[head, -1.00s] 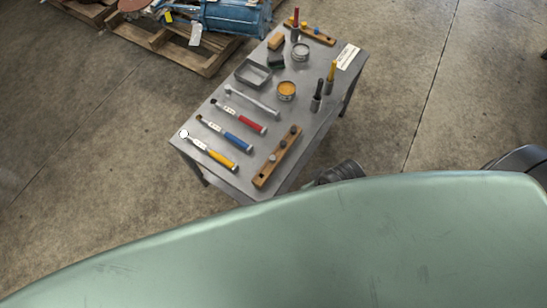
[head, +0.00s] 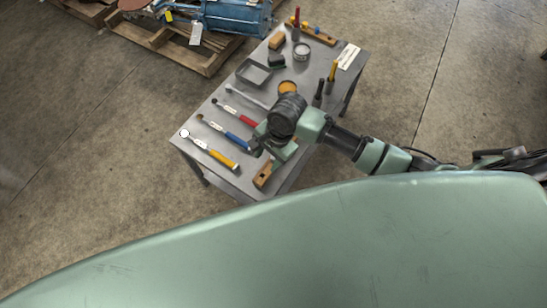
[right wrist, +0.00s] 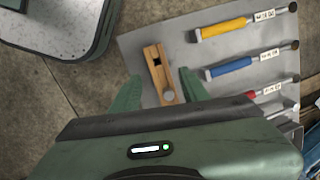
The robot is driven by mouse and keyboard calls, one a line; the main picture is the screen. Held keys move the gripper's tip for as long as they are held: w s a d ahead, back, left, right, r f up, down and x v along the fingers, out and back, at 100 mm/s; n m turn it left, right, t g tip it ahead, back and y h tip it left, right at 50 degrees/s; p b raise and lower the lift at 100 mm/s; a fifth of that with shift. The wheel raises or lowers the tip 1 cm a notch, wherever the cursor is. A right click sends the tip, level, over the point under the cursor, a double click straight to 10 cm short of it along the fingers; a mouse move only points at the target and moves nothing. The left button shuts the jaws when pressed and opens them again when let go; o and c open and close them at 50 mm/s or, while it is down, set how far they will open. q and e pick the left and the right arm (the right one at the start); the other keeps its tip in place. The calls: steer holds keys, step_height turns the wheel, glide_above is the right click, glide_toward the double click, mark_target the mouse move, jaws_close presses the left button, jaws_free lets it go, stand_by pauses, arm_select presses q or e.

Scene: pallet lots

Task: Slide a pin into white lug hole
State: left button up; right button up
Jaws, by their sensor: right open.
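A wooden block (head: 264,175) lies at the near edge of the grey table, partly hidden by my right gripper (head: 262,150). In the right wrist view the block (right wrist: 158,72) lies between my right gripper's green fingers (right wrist: 160,92), which are spread apart with nothing held. A grey round pin head (right wrist: 168,96) shows on the block near the gripper; other pins there are hard to make out. I cannot make out a white lug hole in either view. My left gripper is not in view.
The grey table (head: 215,142) also holds yellow, blue and red handled tools, a grey tray (head: 253,73), an orange-filled can (head: 287,87) and upright markers. A wooden pallet (head: 165,45) with blue machinery (head: 238,16) stands at the back left.

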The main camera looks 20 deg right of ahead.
steer(key=w+d+f+m+h, duration=0.1)
steer(key=w+d+m, duration=0.3)
steer(key=d+m, duration=0.1)
steer(key=shift+g, duration=0.3)
steer(key=f, duration=0.2)
steer(key=a+f+b, duration=0.1)
steer(key=f, duration=0.4)
steer(key=shift+w+a+f, duration=0.1)
steer(key=shift+a+f, duration=0.15)
steer(key=shift+a, duration=0.05)
jaws_close()
